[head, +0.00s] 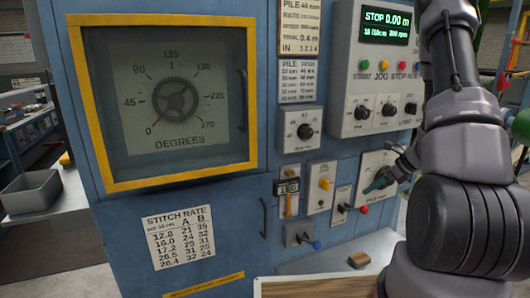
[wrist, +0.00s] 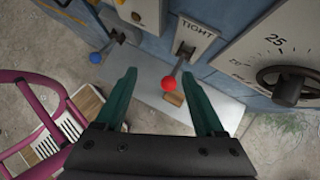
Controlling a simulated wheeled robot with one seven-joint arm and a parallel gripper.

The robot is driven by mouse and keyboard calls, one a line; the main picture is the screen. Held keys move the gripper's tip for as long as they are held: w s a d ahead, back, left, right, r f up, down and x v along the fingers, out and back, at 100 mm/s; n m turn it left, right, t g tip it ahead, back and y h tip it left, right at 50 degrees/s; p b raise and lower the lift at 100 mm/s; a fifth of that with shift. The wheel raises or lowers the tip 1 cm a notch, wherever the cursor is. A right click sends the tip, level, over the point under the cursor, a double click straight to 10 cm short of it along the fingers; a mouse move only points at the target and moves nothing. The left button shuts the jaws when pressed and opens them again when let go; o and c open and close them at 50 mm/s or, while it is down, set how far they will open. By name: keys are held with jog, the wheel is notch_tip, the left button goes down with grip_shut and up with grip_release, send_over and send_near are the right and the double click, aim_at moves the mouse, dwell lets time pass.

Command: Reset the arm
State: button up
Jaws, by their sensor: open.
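My gripper (head: 378,181) is at the right of the blue machine's front, before a white dial plate that it partly hides. In the wrist view my gripper (wrist: 159,75) has its two green fingers spread apart with nothing held between them. A lever with a red ball end (wrist: 169,83) shows between and beyond the fingers, under a plate marked TIGHT (wrist: 196,36). I cannot see the fingers touching it. The red ball end (head: 364,209) also shows in the head view, just below the gripper. My arm covers the right side of that view.
A blue-ended lever (head: 317,245) sticks out lower left of the gripper. A black dial knob (wrist: 288,86) is close at right in the wrist view. A small wooden block (head: 359,259) lies on the pale ledge (head: 320,262). A pink tubular frame (wrist: 42,125) stands at left.

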jog(key=s+a+r+n, duration=0.2)
jog(key=a+r+n, duration=0.2)
jog(key=r, duration=0.4)
jog(key=s+a+r+n+g, duration=0.1)
jog(key=s+a+r+n, duration=0.1)
jog(key=a+r+n, duration=0.4)
jog(key=s+a+r+n, duration=0.2)
jog(key=a+r, duration=0.1)
jog(key=r, duration=0.6)
jog(key=s+a+r+n+t+h, duration=0.2)
jog(key=s+a+r+n+h, duration=0.1)
jog(key=s+r+n, duration=0.8)
jog(key=s+a+r, duration=0.1)
jog(key=s, duration=0.4)
jog(key=shift+s+t+h, duration=0.35)
jog(key=shift+t+h, duration=0.05)
